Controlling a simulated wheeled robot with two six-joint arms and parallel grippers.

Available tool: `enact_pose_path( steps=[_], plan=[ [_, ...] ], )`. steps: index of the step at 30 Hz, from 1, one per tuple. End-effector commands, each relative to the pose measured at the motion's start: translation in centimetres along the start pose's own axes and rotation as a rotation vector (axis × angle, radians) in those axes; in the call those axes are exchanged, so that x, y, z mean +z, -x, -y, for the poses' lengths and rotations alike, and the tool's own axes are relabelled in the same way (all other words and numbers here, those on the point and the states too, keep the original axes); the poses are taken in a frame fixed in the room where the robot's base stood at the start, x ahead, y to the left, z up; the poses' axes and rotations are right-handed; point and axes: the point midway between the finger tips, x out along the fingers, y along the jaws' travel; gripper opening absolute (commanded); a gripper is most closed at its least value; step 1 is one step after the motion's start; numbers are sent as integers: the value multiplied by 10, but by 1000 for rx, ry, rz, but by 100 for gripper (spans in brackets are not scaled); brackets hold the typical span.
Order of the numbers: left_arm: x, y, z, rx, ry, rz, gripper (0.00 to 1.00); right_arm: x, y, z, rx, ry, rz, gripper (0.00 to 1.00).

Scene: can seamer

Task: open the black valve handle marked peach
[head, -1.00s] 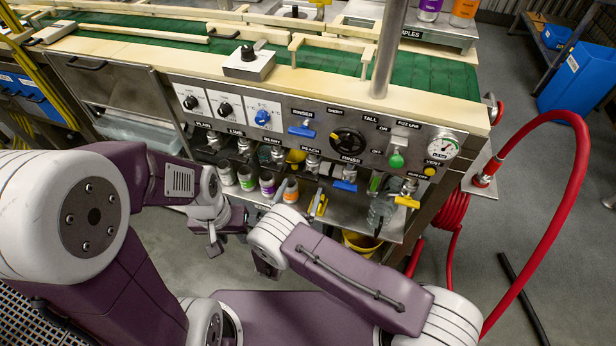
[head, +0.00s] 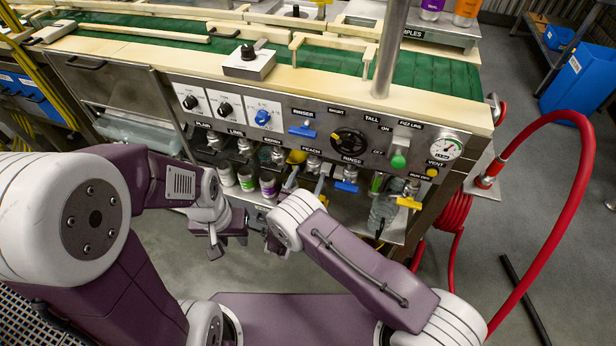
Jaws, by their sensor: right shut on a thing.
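The label PEACH (head: 311,152) is on the front panel of the machine, with a metal valve (head: 313,164) just below it. The black handle of this valve is mostly hidden behind my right wrist, and its angle is hard to read. My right gripper (head: 291,182) is at the valves under the panel and is shut on the handle. The contact itself is too small and covered to see clearly. My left gripper (head: 228,236) hangs in front of the lower shelf, apart from the valves. Its jaws are too unclear to judge.
Cans (head: 246,180) stand under the valves to the left. A red hose (head: 583,190) loops at the right. The floor in front is clear.

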Motion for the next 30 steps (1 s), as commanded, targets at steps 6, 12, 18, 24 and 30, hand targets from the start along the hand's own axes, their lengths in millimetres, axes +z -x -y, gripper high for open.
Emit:
enact_pose_path(
  steps=[6,12,18,24,30],
  plan=[
    [0,-2,0,0,0,0,33,-1,0,0,1,60,0,29],
    [1,-6,0,0,0,0,33,-1,0,-1,1,197,-1,29],
    [1,-9,0,0,0,0,33,-2,0,-2,1,369,-1,29],
    [1,-12,0,0,0,0,33,-2,1,-2,1,530,-1,29],
    [1,-14,0,0,0,0,33,-2,1,-3,1,656,-1,29]
  ],
)
